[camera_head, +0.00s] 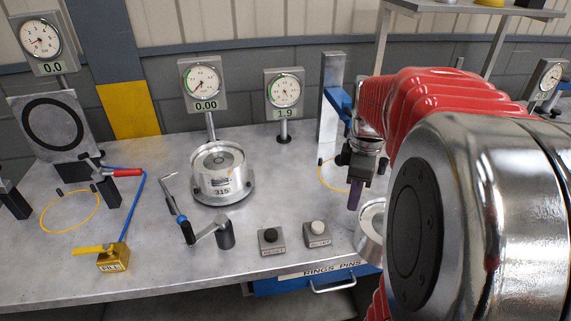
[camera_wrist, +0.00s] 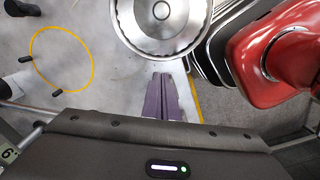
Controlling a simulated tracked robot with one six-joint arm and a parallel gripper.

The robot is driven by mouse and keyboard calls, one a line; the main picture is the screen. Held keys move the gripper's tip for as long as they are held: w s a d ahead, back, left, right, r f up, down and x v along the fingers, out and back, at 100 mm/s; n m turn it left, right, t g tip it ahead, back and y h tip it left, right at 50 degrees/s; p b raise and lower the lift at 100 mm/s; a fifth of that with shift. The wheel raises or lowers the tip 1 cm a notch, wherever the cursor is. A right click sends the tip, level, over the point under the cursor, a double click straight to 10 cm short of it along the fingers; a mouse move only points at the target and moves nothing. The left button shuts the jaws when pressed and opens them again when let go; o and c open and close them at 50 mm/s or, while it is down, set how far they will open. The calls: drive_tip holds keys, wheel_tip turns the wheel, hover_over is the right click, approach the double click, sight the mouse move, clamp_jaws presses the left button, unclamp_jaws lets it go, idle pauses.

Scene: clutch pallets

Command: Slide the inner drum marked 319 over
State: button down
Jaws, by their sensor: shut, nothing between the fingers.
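A silver drum (camera_head: 222,182) sits on a round base on the bench, left of centre in the head view. Its label looks like 315 or 319; the last digit is too small to be sure. A second silver drum (camera_head: 369,232) stands at the bench's front right, mostly hidden behind my arm. In the wrist view a round drum (camera_wrist: 160,48) shows from above at the top, its number not visible. My gripper (camera_head: 354,206) has purple fingers, pressed together and empty. In the wrist view the fingertips (camera_wrist: 162,75) point toward that drum's near edge, with no clear contact.
Dial gauges stand behind the drums. A yellow ring (camera_wrist: 62,58) lies left of the fingers in the wrist view. Two button boxes (camera_head: 317,234), a jointed tool (camera_head: 199,222) and a yellow valve marked FILL (camera_head: 113,260) stand along the bench front. A blue drawer (camera_head: 318,283) is below.

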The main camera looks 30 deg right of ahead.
drive_tip(key=shift+d, duration=0.25)
drive_tip(key=shift+f, duration=0.1)
drive_tip(key=shift+f, duration=4.95)
